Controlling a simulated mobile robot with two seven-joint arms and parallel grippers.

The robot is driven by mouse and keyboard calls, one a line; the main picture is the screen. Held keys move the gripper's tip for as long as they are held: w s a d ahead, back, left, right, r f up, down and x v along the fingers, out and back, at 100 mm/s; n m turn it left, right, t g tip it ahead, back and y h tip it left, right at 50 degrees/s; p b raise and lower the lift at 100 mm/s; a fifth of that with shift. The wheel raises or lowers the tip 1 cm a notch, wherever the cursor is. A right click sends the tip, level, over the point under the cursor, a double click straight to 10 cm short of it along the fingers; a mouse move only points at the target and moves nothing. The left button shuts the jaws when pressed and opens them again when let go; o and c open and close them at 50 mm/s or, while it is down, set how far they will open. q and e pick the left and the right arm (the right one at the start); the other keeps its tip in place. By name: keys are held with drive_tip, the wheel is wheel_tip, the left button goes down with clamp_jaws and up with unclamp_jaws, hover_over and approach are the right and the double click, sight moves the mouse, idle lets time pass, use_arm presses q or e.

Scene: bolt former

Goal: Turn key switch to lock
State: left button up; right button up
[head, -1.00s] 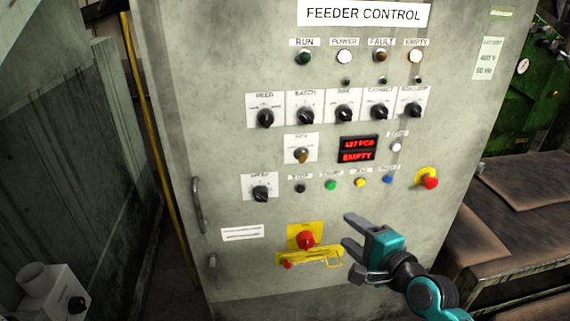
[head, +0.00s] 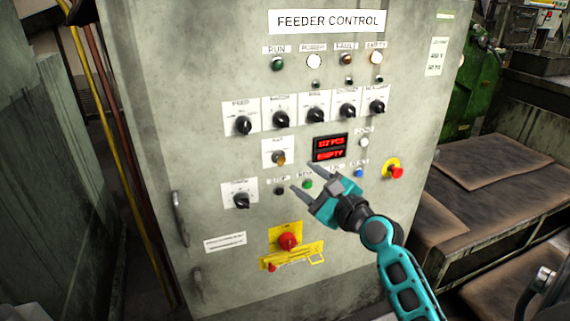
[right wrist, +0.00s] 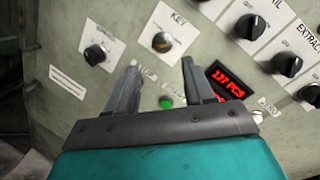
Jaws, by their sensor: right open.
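The key switch (head: 279,158) is a brass-coloured knob on a white plate, left of the red display on the grey control cabinet. In the right wrist view the plate reads KEY, and the key switch (right wrist: 161,42) shows between and beyond the fingertips. My right gripper (head: 302,178) is open and empty, in front of the panel, below and right of the key switch. In the right wrist view my right gripper (right wrist: 160,65) has its two fingers spread, apart from the switch. My left gripper is not in view.
A red display (head: 330,147) sits right of the key. Black selector knobs (head: 314,117) line the row above. A green button (head: 308,184) is close to my fingers. A red emergency button (head: 396,172) is at right, a red rotary switch (head: 288,241) below.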

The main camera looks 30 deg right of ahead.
sight(281, 160)
drive_tip(key=w, duration=0.8)
drive_tip(key=shift+w+a, duration=0.2)
drive_tip(key=shift+c, duration=0.2)
clamp_jaws()
